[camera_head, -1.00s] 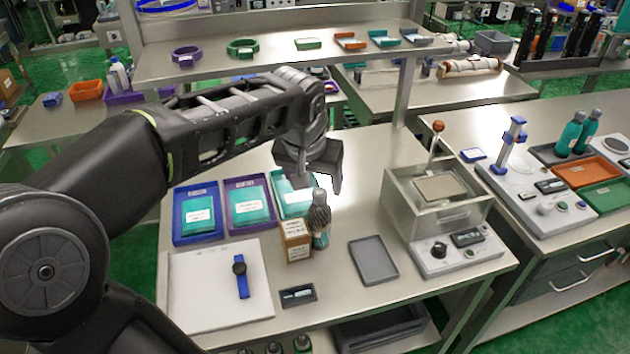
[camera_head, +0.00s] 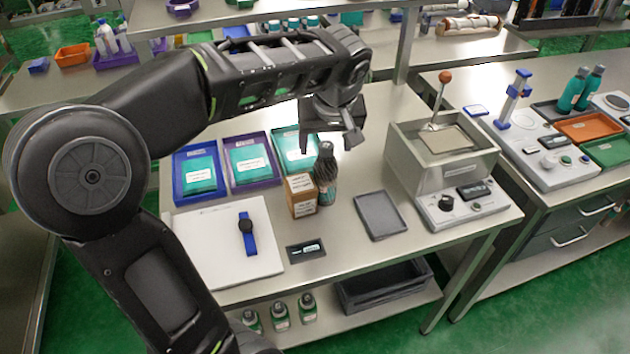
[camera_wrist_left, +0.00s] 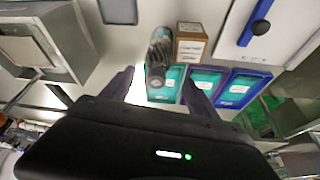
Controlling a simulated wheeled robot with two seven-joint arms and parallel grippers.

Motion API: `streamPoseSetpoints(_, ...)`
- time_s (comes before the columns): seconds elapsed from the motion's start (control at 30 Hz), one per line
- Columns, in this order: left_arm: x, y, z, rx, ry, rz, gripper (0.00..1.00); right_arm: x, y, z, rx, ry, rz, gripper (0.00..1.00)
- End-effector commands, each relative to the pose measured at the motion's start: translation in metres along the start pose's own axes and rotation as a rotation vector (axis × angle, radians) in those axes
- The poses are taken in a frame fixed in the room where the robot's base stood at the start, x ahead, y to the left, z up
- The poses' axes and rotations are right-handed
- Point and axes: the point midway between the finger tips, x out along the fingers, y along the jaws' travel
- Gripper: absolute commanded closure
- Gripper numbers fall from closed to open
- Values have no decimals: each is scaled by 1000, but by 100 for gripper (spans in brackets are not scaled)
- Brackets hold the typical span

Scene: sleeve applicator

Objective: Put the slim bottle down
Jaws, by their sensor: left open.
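The slim bottle (camera_head: 325,176), dark and ribbed with a teal label low down, stands upright on the table beside a small brown box (camera_head: 301,195). In the left wrist view the bottle (camera_wrist_left: 159,58) shows beyond and between my fingers, next to the box (camera_wrist_left: 190,43). My left gripper (camera_head: 327,142) is open and empty, above and behind the bottle in the head view. In the left wrist view its two fingers (camera_wrist_left: 158,84) are spread wide apart. I cannot tell the exact gap between fingers and bottle. My right gripper is not in view.
A grey tray (camera_head: 381,216) lies right of the bottle. The applicator machine (camera_head: 450,160) stands further right. Blue, purple and teal trays lie behind.

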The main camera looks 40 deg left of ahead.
Motion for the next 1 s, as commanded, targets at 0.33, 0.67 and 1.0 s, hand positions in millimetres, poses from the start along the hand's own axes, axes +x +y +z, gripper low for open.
streamPoseSetpoints(0.33, 3, 7, -1, -59, 15, -22, 31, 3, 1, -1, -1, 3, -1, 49)
streamPoseSetpoints(0.67, 27, 6, -1, -58, 13, -23, 31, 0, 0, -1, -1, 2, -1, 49)
streamPoseSetpoints(1.0, 31, 6, -1, -58, 13, -22, 31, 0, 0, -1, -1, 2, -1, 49)
